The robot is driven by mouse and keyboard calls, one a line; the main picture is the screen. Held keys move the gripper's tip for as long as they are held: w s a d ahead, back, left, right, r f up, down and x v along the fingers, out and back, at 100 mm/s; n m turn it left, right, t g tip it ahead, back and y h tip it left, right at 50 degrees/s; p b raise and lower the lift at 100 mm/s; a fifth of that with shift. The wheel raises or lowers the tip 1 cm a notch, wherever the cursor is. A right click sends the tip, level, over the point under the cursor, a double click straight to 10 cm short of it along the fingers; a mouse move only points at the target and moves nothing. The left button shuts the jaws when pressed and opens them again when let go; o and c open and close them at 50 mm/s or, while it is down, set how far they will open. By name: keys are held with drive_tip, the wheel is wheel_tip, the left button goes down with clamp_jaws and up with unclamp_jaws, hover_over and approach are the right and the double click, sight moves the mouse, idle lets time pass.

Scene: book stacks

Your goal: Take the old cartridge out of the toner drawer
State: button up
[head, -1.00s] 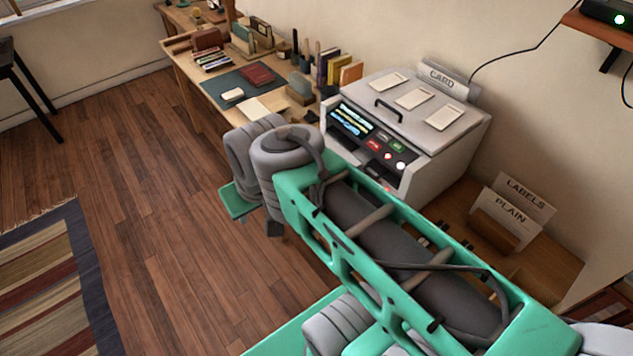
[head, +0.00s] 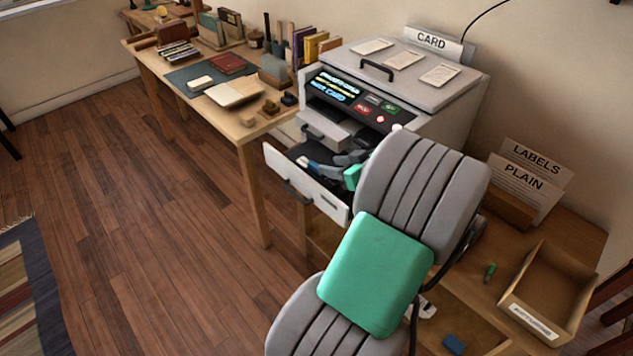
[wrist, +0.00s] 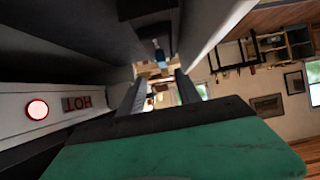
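The toner drawer (head: 308,190) is pulled out of the front of the grey printer (head: 425,98). Its inside is dark and partly hidden by my arm. My gripper (head: 325,165) is low over the drawer, its green palm at the drawer's right side and its fingers pointing left. In the wrist view the two fingers (wrist: 160,82) stand apart with a gap between them. A dark part with a small blue piece (wrist: 158,54) shows beyond the fingertips; I cannot tell whether it belongs to the old cartridge. No clear outline of the cartridge shows.
A desk (head: 250,128) with books stands left of the printer. An open box (head: 572,325) and LABELS and PLAIN signs (head: 525,175) are at right.

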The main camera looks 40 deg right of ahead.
sight(317, 174)
drive_tip(key=x, duration=0.6)
drive_tip(key=shift+s+a+f, duration=0.25)
drive_tip(key=shift+a+f, duration=0.05)
clamp_jaws()
idle(0.9)
